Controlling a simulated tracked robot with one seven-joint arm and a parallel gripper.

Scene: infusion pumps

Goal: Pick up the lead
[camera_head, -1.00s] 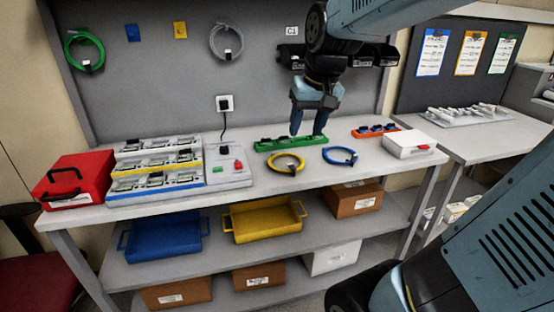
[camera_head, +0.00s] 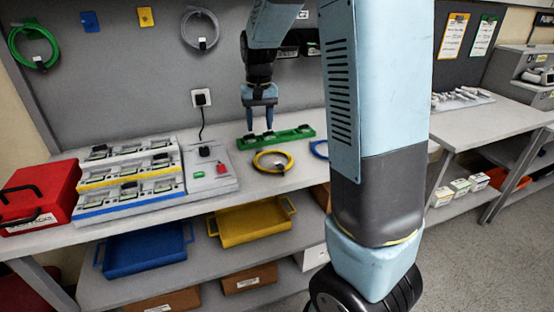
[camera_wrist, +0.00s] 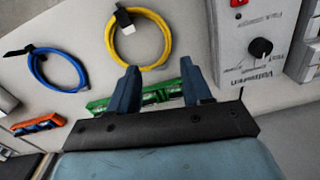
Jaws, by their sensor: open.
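Two coiled leads lie on the bench. The yellow lead (camera_head: 263,169) lies just in front of a green strip (camera_head: 296,134); it also shows in the wrist view (camera_wrist: 168,38), with a dark tie or plug on its coil. The blue lead (camera_head: 318,150) is partly hidden by my arm in the head view; its coil shows whole in the wrist view (camera_wrist: 33,68). A green lead (camera_head: 14,50) and a grey lead (camera_head: 184,30) hang on the back panel. My gripper (camera_head: 259,128) is open and empty, fingers down over the strip's left part, apart from the yellow lead.
A pump-like panel (camera_head: 207,168) with a black plug cord and stepped racks (camera_head: 128,177) stand left of the gripper. A red case (camera_head: 38,195) is at the far left. Blue (camera_head: 145,250) and yellow (camera_head: 250,224) trays sit on the shelf below. An orange strip (camera_wrist: 38,123) lies near the blue lead.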

